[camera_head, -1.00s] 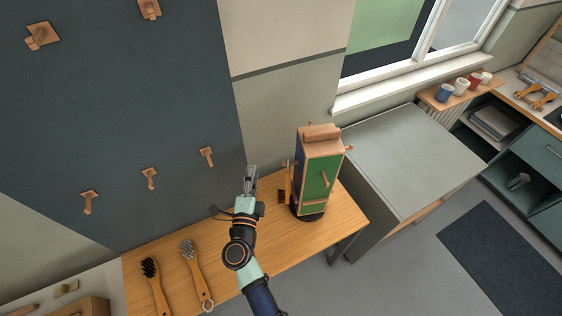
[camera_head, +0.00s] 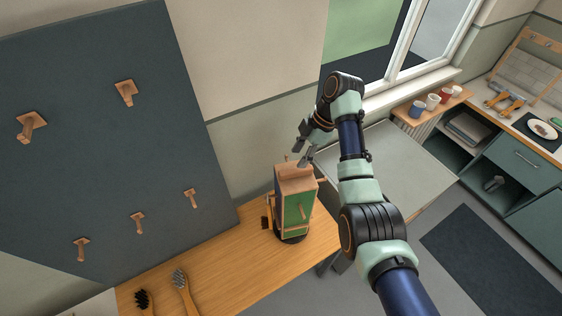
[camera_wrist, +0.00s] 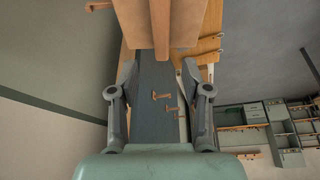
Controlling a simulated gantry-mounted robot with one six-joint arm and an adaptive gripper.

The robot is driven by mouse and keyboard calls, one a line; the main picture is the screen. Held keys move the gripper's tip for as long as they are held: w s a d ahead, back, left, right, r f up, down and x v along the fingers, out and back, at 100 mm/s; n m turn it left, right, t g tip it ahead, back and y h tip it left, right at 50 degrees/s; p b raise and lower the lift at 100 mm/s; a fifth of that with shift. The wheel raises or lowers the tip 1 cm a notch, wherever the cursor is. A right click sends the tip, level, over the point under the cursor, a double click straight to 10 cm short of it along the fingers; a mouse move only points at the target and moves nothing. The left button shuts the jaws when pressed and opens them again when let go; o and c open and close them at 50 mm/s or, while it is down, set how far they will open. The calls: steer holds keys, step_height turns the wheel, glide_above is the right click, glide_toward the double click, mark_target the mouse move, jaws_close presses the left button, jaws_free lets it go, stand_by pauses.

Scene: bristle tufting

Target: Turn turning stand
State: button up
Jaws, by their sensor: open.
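The turning stand (camera_head: 296,200) is an upright box with a wooden top, a green face, a dark blue face and wooden pegs. It stands on a dark round base on the wooden table. My gripper (camera_head: 303,151) is just above and behind the stand's top right in the head view. In the wrist view my gripper (camera_wrist: 162,72) is open, its two fingers apart. The stand's wooden top (camera_wrist: 150,22) and a wooden bar fill the upper middle there, just beyond the fingertips. I cannot tell whether the fingers touch the stand.
Two brushes, one dark-bristled (camera_head: 144,300) and one grey-bristled (camera_head: 183,290), lie on the wooden table (camera_head: 235,265). A dark pegboard (camera_head: 95,130) with wooden pegs is at the left. A grey cabinet top (camera_head: 400,160) is right of the stand, behind my arm. Cups (camera_head: 433,101) stand near the window.

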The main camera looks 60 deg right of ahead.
mark_target(290, 171)
steer(key=b+x, duration=0.1)
steer(key=x, duration=0.7)
steer(key=shift+a, duration=0.15)
steer(key=shift+c, duration=0.2)
jaws_close()
